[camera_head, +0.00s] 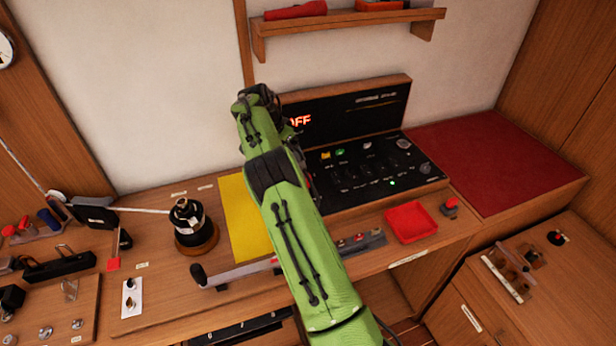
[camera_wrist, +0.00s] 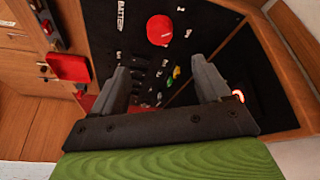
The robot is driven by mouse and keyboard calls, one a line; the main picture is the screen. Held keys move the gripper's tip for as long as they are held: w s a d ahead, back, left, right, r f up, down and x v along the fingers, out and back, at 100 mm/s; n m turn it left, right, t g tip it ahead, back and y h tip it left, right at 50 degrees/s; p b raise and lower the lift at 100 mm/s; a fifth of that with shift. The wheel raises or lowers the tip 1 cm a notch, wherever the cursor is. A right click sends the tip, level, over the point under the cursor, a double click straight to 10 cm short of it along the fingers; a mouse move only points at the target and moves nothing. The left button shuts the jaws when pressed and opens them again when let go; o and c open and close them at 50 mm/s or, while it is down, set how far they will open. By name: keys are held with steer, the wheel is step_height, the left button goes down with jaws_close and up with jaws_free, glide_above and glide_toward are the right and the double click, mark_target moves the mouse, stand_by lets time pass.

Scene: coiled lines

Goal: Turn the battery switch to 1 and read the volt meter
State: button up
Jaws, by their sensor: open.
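A black switch panel (camera_head: 372,172) with rows of small switches lies in the bench top, with an upright black display board (camera_head: 360,112) behind it. Red letters (camera_head: 301,120) reading "FF" show on the board, the left part hidden by my arm. In the wrist view, a red round knob (camera_wrist: 160,30) sits on the panel beside a white "BATTERY" label (camera_wrist: 121,14); its setting is unreadable. My gripper (camera_wrist: 160,72) is open and empty above the panel, apart from the knob. In the head view my gripper (camera_head: 258,98) is by the board's left end. I cannot identify the volt meter.
A red tray (camera_head: 411,222) and a yellow sheet (camera_head: 240,215) lie on the bench. A shelf (camera_head: 345,18) hangs above the board. The red surface (camera_head: 500,150) at right is clear.

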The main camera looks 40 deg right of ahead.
steer(key=x, duration=1.3)
steer(key=shift+f, duration=0.45)
steer(key=shift+c, duration=0.2)
